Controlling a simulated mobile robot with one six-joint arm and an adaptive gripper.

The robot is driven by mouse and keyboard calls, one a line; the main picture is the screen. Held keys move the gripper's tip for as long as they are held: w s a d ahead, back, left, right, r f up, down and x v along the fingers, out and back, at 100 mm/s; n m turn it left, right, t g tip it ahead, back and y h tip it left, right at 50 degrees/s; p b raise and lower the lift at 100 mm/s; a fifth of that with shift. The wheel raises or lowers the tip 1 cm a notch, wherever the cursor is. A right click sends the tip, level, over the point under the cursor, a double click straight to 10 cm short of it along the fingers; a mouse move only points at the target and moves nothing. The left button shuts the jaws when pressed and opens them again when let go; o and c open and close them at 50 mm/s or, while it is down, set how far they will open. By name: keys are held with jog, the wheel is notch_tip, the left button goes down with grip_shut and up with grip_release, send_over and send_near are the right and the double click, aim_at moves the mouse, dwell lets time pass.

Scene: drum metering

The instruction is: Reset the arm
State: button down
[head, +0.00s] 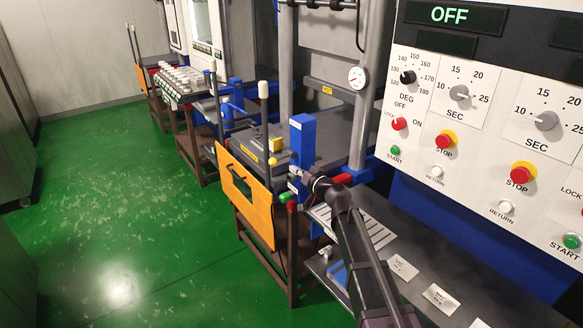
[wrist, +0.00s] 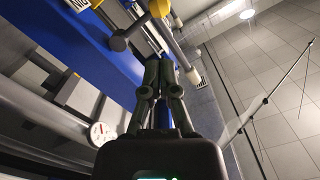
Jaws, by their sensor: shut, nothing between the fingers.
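My arm (head: 362,262) reaches up from the lower edge of the head view, in front of the grey bench. Its wrist end is beside a blue upright block (head: 301,150) on the press; I cannot tell whether they touch. My gripper (wrist: 162,62) shows in the wrist view with its dark fingers close together and nothing between them. The fingers point toward a blue beam and a yellow knob (wrist: 119,43). In the head view the fingers are too small to make out.
A control panel (head: 480,130) with dials and red stop buttons fills the right. An orange guard plate (head: 246,196) stands left of my arm. A gauge (head: 357,78) sits on a grey column, also seen in the wrist view (wrist: 100,134). The green floor (head: 120,210) is clear at left.

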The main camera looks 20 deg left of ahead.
jog(key=shift+s+d, duration=0.1)
jog(key=shift+d, duration=0.2)
dwell(0.4)
